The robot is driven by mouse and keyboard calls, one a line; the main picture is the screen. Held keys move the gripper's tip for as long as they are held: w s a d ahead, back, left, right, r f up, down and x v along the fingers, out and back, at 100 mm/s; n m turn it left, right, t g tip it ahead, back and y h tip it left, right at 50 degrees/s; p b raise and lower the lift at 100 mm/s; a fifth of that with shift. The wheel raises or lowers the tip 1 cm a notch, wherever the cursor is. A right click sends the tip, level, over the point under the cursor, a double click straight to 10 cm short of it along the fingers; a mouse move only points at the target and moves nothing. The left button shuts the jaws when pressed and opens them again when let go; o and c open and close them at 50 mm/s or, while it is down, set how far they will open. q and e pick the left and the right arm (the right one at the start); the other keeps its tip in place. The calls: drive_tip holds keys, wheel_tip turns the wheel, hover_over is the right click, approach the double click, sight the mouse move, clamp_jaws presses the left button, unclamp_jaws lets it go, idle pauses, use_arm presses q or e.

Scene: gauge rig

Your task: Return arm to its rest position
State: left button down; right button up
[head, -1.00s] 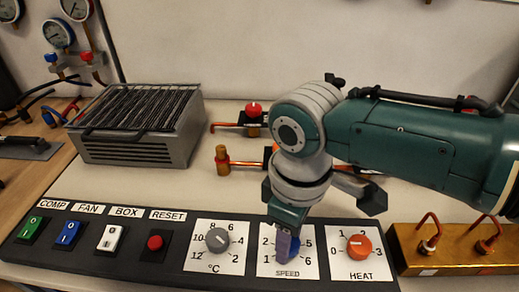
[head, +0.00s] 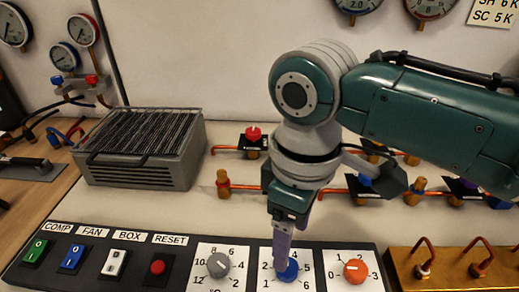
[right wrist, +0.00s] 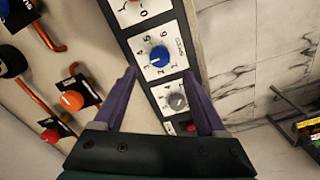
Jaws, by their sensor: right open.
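My right gripper (head: 282,246) is open and empty, pointing down above the control panel (head: 330,254). In the head view its purple fingers are seen edge-on, just above and partly in front of the blue SPEED knob (head: 287,270). The right wrist view shows the two fingers (right wrist: 160,74) spread wide, with nothing between them. There the blue knob (right wrist: 158,56) lies beyond the fingertips, apart from them. The grey °C knob (head: 218,265) is to the left and the orange HEAT knob (head: 355,271) to the right. My left gripper is not in view.
A grey finned box (head: 145,150) stands at the back left. Pipes with a red valve (head: 253,133) and several other fittings lie behind my arm. A brass block with copper tubes (head: 450,266) sits at the right. Gauges hang on the wall.

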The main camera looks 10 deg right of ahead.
wheel_tip(320, 180, up, 2)
idle(0.5)
drive_tip(key=s+a+m+t+y+p, duration=0.1)
drive_tip(key=s+a+m+y, duration=0.2)
drive_tip(key=s, duration=0.5)
drive_tip(key=s+d+r+m+t+h+p, duration=0.3)
drive_tip(key=s+d+r+m, duration=0.25)
drive_tip(key=s+d, duration=0.5)
wheel_tip(320, 180, up, 37)
drive_tip(key=w+p, duration=0.2)
drive_tip(key=p, duration=3.4)
drive_tip(key=shift+d+f+n, duration=0.2)
drive_tip(key=shift+d+n, duration=0.15)
drive_tip(key=shift+n, duration=0.1)
